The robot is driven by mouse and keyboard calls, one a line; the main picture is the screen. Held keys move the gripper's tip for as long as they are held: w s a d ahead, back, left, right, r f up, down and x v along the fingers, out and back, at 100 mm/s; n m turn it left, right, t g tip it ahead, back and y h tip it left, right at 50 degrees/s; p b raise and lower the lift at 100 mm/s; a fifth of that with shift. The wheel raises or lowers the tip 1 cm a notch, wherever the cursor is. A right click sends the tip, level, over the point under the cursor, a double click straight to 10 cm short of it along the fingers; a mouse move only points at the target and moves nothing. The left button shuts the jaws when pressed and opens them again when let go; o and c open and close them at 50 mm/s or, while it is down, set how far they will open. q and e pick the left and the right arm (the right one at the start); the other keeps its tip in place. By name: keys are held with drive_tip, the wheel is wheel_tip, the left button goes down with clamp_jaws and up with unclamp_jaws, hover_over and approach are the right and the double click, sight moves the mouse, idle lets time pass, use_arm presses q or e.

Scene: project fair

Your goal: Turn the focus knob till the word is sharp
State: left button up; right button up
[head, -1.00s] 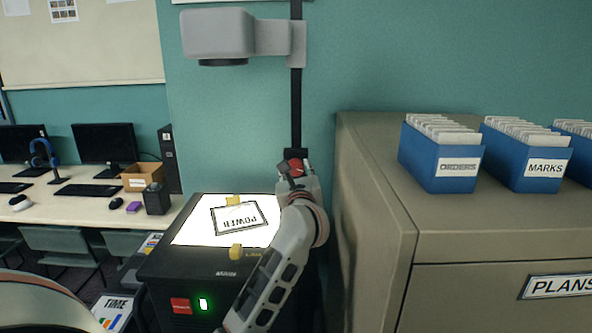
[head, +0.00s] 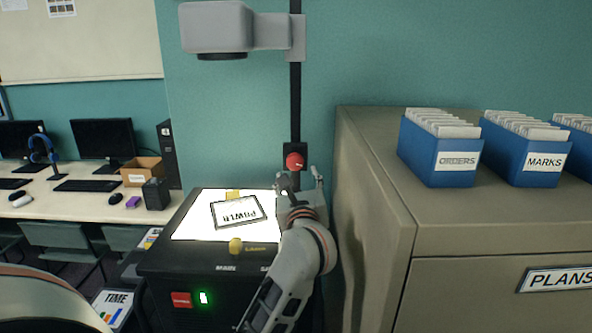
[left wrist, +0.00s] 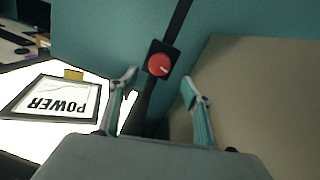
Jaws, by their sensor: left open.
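The red focus knob (head: 294,161) sits on a black block on the projector's dark post, and it also shows in the left wrist view (left wrist: 158,65) with a pale pointer mark. My left gripper (head: 302,177) is open and empty just below the knob, apart from it. In the left wrist view the fingers (left wrist: 160,88) stand wide, with the knob beyond and between them. A framed slide with the word POWER (head: 238,212) lies on the lit projector stage (head: 187,228). The projected word is not in view. My right gripper is not in view.
The projector head (head: 218,27) hangs above on the post (head: 296,100). A beige cabinet (head: 375,200) stands close on the right, with blue card boxes (head: 437,158) on top. A desk with monitors (head: 103,139) is at the left.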

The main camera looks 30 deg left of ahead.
use_arm(q)
drive_tip(key=v, duration=0.3)
drive_tip(key=shift+s+d, duration=0.15)
drive_tip(key=shift+s, duration=0.1)
drive_tip(key=shift+s+f, duration=0.1)
drive_tip(key=shift+f, duration=0.05)
idle(0.3)
